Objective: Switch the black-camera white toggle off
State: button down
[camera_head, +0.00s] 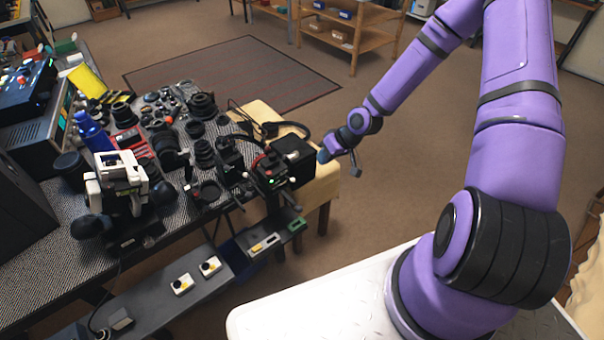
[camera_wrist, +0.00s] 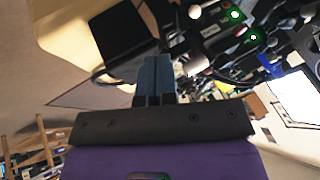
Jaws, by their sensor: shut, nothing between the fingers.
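The black camera (camera_head: 270,172) is a dark boxy unit with a red part and a small green light, at the table's right end in the head view. In the wrist view its dark body (camera_wrist: 222,32) lies at upper right, with two green lights. Two small white knobs (camera_wrist: 195,12) (camera_wrist: 191,67) show there; I cannot tell which is the toggle or its position. My gripper (camera_head: 323,156) is shut and empty, just right of the black box beside the camera. Its blue-grey fingers (camera_wrist: 156,72) point towards these parts, apparently without touching the knobs.
A black box (camera_head: 293,160) stands between my gripper and the camera, with a cable arching behind. Lenses and a white camera (camera_head: 118,180) crowd the patterned table to the left. A grey rail (camera_head: 150,310) with white-and-yellow switches runs in front. Floor right of the table is clear.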

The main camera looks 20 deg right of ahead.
aim_at(290, 179)
jog(key=w+a+f, duration=0.1)
jog(key=a+f, duration=0.4)
jog(key=a, duration=0.1)
jog(key=shift+a+f, duration=0.4)
jog(key=shift+s+a+m+t+h, duration=0.25)
jog(key=shift+s+m+t+h, duration=0.2)
jog(key=shift+m, duration=0.55)
jog(key=m+h, duration=0.1)
jog(key=m, duration=0.1)
jog(key=s+a+m+t, duration=0.1)
jog(key=m, duration=0.1)
jog(key=a+m+t+h, duration=0.1)
jog(key=m, duration=0.1)
jog(key=shift+s+h, duration=0.35)
jog(key=shift+s, duration=0.05)
jog(key=shift+w, duration=0.15)
